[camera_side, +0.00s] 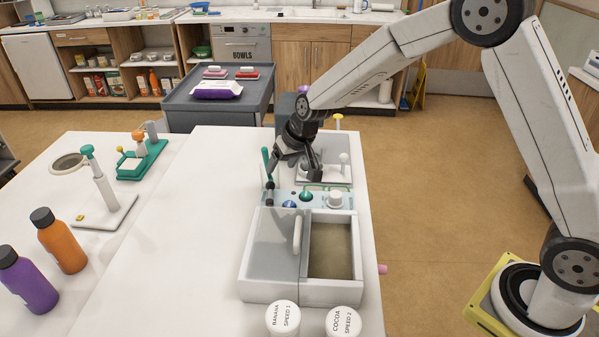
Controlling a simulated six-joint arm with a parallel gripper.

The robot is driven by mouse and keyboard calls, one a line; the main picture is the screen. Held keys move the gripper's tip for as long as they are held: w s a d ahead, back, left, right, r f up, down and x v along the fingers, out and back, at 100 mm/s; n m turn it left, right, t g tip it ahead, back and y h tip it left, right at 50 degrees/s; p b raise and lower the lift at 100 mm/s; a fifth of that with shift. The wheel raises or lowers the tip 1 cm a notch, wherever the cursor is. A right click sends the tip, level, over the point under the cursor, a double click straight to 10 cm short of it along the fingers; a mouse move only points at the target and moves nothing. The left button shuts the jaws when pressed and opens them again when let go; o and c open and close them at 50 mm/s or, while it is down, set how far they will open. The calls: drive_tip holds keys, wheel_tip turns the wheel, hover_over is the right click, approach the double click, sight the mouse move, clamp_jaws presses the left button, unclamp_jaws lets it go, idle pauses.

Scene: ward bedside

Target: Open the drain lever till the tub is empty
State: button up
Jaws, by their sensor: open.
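The white tub (253,289) stands on the near end of the white counter. A grey, see-through lid covers its left half; the open right half shows a brownish content (331,258). A dark green upright lever (266,160) stands behind the tub's left side. I cannot tell which of these is the drain lever. My gripper (293,181) is open, pointing down behind the tub, with its left finger close to the green lever; contact cannot be made out.
A pale blue panel with several knobs (307,194) lies between gripper and tub. A white basin unit (330,172) stands behind. Two lidded jars (283,318) (343,321) stand in front. Orange (62,245) and purple (27,285) bottles stand left.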

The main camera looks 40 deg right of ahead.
drive_tip(key=shift+d+m, duration=0.2)
drive_tip(key=shift+m, duration=0.1)
drive_tip(key=c, duration=0.9)
drive_tip(key=shift+s+d+f+m, duration=0.1)
drive_tip(key=shift+d+m, duration=0.2)
drive_tip(key=shift+m, duration=0.1)
clamp_jaws()
drive_tip(key=d+m, duration=0.1)
drive_tip(key=m, duration=0.2)
drive_tip(key=s+d+m+g+y, duration=0.1)
drive_tip(key=d+m, duration=0.1)
drive_tip(key=m, duration=0.1)
drive_tip(key=d+m, duration=0.2)
drive_tip(key=m, duration=0.1)
drive_tip(key=shift+s+f+y, duration=0.15)
drive_tip(key=shift+s+y, duration=0.1)
drive_tip(key=shift+y, duration=0.15)
drive_tip(key=d+m+y, duration=0.1)
drive_tip(key=m, duration=0.3)
drive_tip(key=d+r+m+y, duration=0.1)
drive_tip(key=d+m, duration=0.1)
drive_tip(key=m, duration=0.2)
drive_tip(key=s+d+r+m+y, duration=0.1)
drive_tip(key=d+m, duration=0.1)
drive_tip(key=m, duration=0.2)
drive_tip(key=shift+r, duration=0.15)
